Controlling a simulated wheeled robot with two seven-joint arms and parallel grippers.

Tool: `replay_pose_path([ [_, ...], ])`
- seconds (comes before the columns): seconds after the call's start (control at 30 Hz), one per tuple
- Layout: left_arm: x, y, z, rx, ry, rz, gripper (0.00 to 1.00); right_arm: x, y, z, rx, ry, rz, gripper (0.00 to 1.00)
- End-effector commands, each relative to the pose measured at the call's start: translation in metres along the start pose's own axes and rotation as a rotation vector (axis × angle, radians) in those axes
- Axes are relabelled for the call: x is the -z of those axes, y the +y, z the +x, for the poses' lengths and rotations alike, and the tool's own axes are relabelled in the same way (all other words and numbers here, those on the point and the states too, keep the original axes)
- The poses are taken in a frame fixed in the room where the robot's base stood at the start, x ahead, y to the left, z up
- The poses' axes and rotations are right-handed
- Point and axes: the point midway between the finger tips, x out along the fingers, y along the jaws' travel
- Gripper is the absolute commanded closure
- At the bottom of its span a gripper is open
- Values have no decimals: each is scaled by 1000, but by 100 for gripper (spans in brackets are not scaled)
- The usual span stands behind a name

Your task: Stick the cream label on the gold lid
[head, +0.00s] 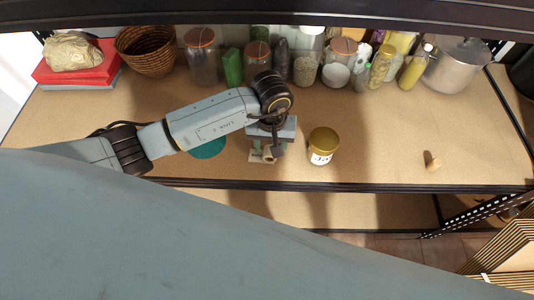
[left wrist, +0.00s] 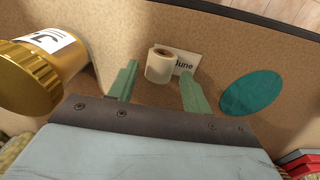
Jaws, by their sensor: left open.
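The cream label (left wrist: 186,62), printed "June", lies flat on the shelf board in the left wrist view, beside a small cream roll (left wrist: 158,68) that hides its left part. In the head view they are mostly hidden by my left gripper (head: 267,150). My left gripper is open; its green fingers point at the roll and label, with nothing visibly gripped. The gold lid (head: 323,136) is on a jar with a white label (head: 320,158), upright right of the gripper. The lid also shows at the left wrist view's left edge (left wrist: 28,80). My right gripper is in neither view.
A teal disc (head: 208,147) lies left of the gripper. A cork-like piece (head: 432,162) lies at the right. Jars (head: 306,62), a basket (head: 146,50), red books (head: 75,68) and a steel pot (head: 455,68) line the back. The board right of the gold-lidded jar is mostly clear.

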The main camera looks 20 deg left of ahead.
Motion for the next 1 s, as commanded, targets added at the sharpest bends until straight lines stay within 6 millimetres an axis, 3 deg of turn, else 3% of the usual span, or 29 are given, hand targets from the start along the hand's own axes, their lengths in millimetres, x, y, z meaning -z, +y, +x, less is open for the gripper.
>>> replay_pose_path([
  [0.2, -1, -1, 26, -1, -1, -2, 51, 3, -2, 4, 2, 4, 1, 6],
  [0.47, 0, -1, 26, 0, 1, 0, 52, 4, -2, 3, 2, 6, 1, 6],
  [0.8, 0, -1, 26, 0, 1, -1, 97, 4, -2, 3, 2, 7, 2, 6],
  [1.0, 0, -1, 26, 0, 1, -1, 98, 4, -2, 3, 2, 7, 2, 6],
])
